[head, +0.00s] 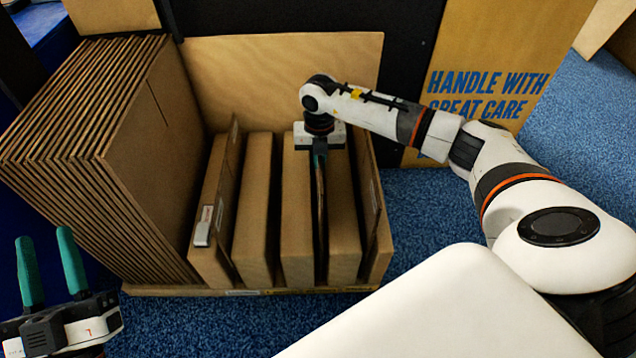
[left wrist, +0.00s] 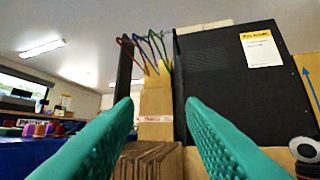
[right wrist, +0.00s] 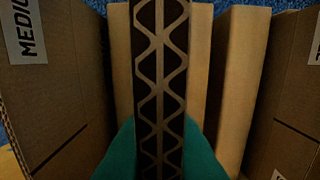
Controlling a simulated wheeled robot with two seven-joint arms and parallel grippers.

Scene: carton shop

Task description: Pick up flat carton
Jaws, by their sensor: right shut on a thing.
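My right gripper (head: 320,152) points down into the wooden crate (head: 250,291) and is shut on a flat carton (head: 320,215). The carton stands upright on edge, thin and dark from above, between brown carton blocks. In the right wrist view its corrugated edge (right wrist: 160,70) runs up the middle between the teal fingers (right wrist: 160,150). The carton's lower part is hidden in the crate. My left gripper (head: 47,268) is open and empty at the lower left, fingers up, outside the crate. Its two teal fingers also show apart in the left wrist view (left wrist: 163,120).
A thick stack of flat cartons (head: 100,150) leans at the crate's left. Several brown blocks, such as one (head: 256,215), stand beside the held carton. A plywood panel (head: 285,75) backs the crate. A printed board (head: 490,70) stands behind my right arm. Blue carpet lies in front.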

